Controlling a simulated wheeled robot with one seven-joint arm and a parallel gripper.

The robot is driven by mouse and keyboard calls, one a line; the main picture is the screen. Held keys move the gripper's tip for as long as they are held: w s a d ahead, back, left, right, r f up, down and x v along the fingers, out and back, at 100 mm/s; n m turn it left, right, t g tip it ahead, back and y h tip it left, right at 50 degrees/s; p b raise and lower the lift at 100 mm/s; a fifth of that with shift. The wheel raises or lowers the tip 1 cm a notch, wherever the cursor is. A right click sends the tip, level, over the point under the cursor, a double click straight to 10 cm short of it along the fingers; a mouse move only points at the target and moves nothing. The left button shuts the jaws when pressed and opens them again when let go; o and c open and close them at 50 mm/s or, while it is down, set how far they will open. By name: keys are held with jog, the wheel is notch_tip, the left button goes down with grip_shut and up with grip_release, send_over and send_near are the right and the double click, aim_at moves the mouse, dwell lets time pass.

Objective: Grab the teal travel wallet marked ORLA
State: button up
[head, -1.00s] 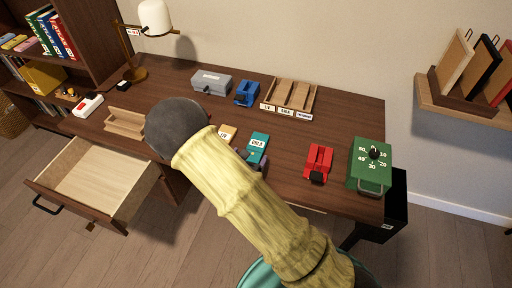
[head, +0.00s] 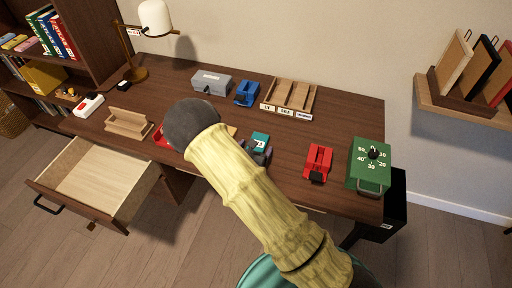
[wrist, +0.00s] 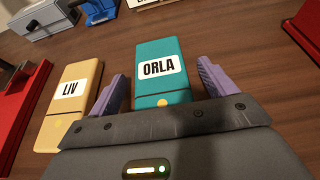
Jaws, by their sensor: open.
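The teal travel wallet (wrist: 163,77) lies on the desk with a white label reading ORLA facing up in the wrist view. In the head view the teal wallet (head: 260,138) is partly hidden by my gripper (head: 256,155). In the wrist view my gripper (wrist: 159,88) is open, with one purple finger on each side of the wallet's near end. Gaps show between the fingers and the wallet. A yellow wallet (wrist: 72,105) marked LIV lies just left of the left finger.
A red object (wrist: 20,110) stands left of the yellow wallet. A red device (head: 318,160) and a green timer box (head: 368,165) stand to the right. A wooden sorter (head: 290,93) and a blue device (head: 247,93) stand behind. An open drawer (head: 95,180) juts out at left.

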dwell(0.4)
jog(key=c, duration=1.1)
jog(key=shift+r, duration=0.15)
notch_tip(320, 180, up, 10)
jog(key=shift+f, duration=0.1)
